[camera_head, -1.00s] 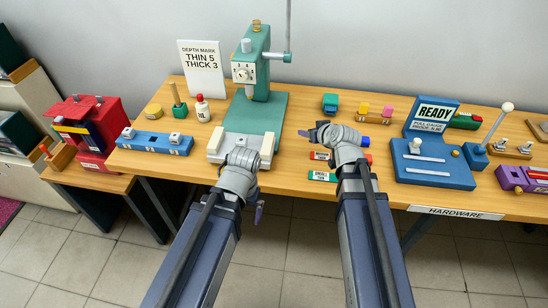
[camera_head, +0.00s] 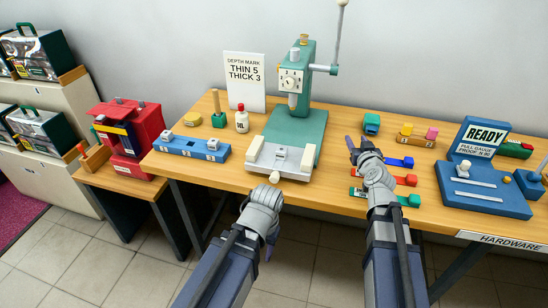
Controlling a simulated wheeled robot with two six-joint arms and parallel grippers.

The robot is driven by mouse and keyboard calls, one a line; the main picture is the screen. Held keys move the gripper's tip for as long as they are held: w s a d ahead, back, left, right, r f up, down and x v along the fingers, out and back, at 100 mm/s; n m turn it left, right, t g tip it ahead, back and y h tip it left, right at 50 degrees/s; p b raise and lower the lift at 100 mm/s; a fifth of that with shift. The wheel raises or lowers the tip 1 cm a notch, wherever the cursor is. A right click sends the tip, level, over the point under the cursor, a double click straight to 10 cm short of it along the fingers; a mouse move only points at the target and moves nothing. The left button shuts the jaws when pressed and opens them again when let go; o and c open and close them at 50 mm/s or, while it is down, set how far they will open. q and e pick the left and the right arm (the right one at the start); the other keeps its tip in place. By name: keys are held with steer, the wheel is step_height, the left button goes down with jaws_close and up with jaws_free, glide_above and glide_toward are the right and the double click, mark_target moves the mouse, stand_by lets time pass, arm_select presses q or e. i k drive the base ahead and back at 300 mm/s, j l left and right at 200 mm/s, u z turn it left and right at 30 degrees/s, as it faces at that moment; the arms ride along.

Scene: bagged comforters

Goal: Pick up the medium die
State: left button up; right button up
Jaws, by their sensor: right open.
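The medium die (camera_head: 405,180) is a red bar on the wooden table, between a blue bar (camera_head: 400,162) and a green bar (camera_head: 408,200). My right gripper (camera_head: 354,144) is open and empty, over the left ends of these bars. My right wrist hides the middle of the red bar; a piece of its label shows to the left of the wrist. My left gripper (camera_head: 269,250) hangs in front of the table's front edge, pointing down. Its fingers are mostly hidden behind the wrist.
A green press (camera_head: 302,90) with a pale fixture stands left of the bars. A blue READY gauge stand (camera_head: 484,200) stands to their right.

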mark_target(282, 152)
steer(key=k+j, duration=0.15)
steer(key=j, duration=0.15)
steer(key=k+j, duration=0.1)
steer(key=j, duration=0.15)
steer(key=j+z, duration=0.1)
steer(key=j, duration=0.45)
steer(key=j+z, duration=0.4)
steer(key=j, duration=0.65)
